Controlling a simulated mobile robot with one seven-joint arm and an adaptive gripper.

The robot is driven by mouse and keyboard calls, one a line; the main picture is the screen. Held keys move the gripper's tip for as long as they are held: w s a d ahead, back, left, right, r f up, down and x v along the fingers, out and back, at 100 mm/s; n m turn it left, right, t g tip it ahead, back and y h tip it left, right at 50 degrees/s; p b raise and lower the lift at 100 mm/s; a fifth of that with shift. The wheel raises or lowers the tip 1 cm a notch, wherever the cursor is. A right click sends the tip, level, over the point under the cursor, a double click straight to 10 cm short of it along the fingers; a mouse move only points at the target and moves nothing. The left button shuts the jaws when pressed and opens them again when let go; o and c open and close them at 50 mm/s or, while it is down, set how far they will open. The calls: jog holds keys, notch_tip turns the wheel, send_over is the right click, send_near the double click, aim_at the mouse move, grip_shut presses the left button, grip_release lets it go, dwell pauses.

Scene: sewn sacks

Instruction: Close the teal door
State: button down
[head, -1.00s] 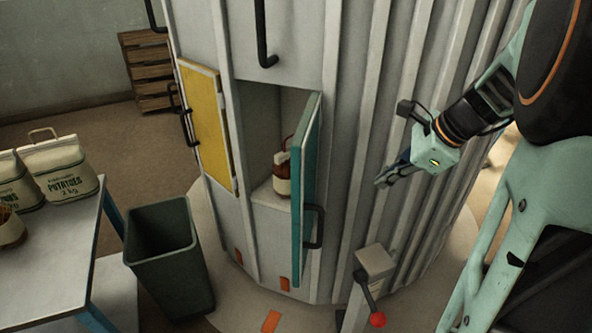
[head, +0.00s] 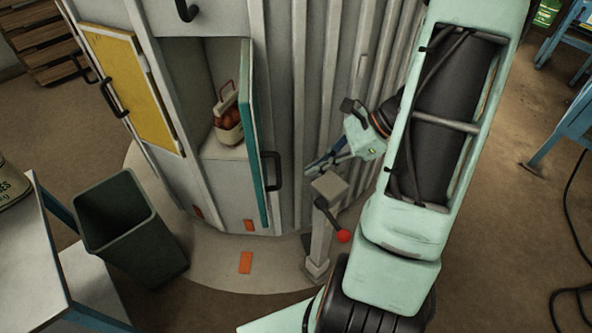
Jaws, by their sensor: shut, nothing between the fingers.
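The teal door (head: 247,130) stands open, swung out from the compartment and seen nearly edge-on. Its black handle (head: 272,172) is on the outer face, toward the right. Inside the compartment (head: 205,95) a small sack with a handle (head: 228,118) sits on the compartment floor, its contents reddish-brown. My gripper (head: 309,167) is shut and empty. It is to the right of the teal door, pointing left toward the handle, with a gap between them in the picture.
A grey post with a red-knobbed lever (head: 343,236) stands just below my gripper. A yellow door (head: 130,90) is left of the compartment. A dark green bin (head: 130,220) and a table (head: 30,250) are at the left. Blue-legged furniture (head: 560,115) stands at right.

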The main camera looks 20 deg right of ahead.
aim_at(280, 186)
jog(key=x, duration=0.3)
jog(key=a+r+x, duration=0.1)
jog(key=x, duration=0.6)
jog(key=shift+w+a+p, duration=0.25)
jog(key=shift+a+p, duration=0.1)
jog(key=shift+p, duration=0.05)
jog(key=shift+w+a, duration=0.2)
jog(key=shift+a, duration=0.45)
